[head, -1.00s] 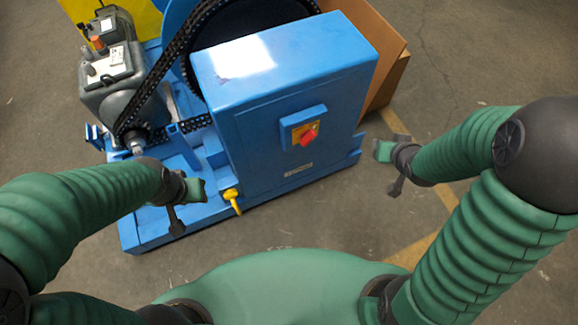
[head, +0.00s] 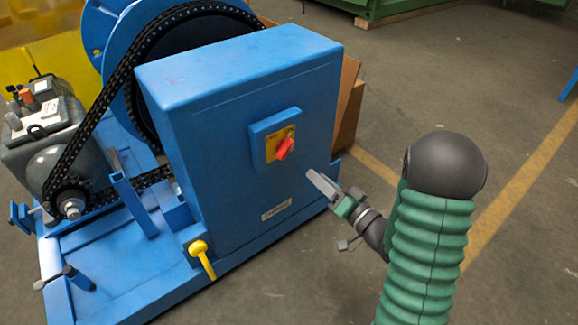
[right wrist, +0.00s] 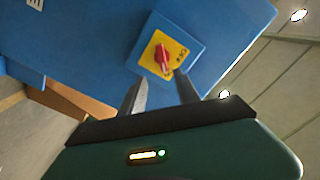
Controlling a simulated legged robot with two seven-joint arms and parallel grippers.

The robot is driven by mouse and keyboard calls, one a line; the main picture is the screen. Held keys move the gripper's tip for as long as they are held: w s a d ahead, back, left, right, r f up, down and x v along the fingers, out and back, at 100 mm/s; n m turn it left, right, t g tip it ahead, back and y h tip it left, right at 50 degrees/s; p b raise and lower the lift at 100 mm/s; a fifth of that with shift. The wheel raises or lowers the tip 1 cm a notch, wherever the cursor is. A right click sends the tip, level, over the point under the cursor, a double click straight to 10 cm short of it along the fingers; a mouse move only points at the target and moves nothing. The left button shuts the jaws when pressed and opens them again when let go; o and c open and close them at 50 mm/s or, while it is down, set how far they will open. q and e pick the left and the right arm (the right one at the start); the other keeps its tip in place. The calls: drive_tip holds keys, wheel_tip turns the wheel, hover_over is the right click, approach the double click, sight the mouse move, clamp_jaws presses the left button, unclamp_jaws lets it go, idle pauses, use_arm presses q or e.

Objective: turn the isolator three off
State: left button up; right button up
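The isolator is a red rotary knob (head: 284,149) on a yellow plate in a raised blue square housing (head: 259,133). It sits on the front of a blue cabinet (head: 235,190). The knob (right wrist: 162,57) and yellow plate also show in the right wrist view, beyond the fingertips. My right gripper (head: 318,180) is below and right of the knob in the head view, apart from it. In the right wrist view my right gripper (right wrist: 160,88) has its two fingers spread with nothing between them. The left gripper is not clearly in view.
A yellow lever (head: 201,257) stands at the cabinet's lower left. A chain (head: 97,113) runs from a grey motor (head: 45,140) to a large wheel. A brown box (head: 348,105) is behind the cabinet. The floor to the right is open.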

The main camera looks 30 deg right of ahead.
sight(289, 151)
drive_tip(key=w+b, duration=0.1)
drive_tip(key=w, duration=0.3)
drive_tip(key=w+b, duration=0.1)
drive_tip(key=w, duration=0.3)
drive_tip(key=w+a+b, duration=0.1)
drive_tip(key=w+b, duration=0.1)
drive_tip(key=w, duration=0.1)
drive_tip(key=shift+w, duration=0.4)
drive_tip(key=shift+w+a+r, duration=0.1)
drive_tip(key=shift+w+r, duration=0.05)
drive_tip(key=shift+w, duration=0.2)
clamp_jaws()
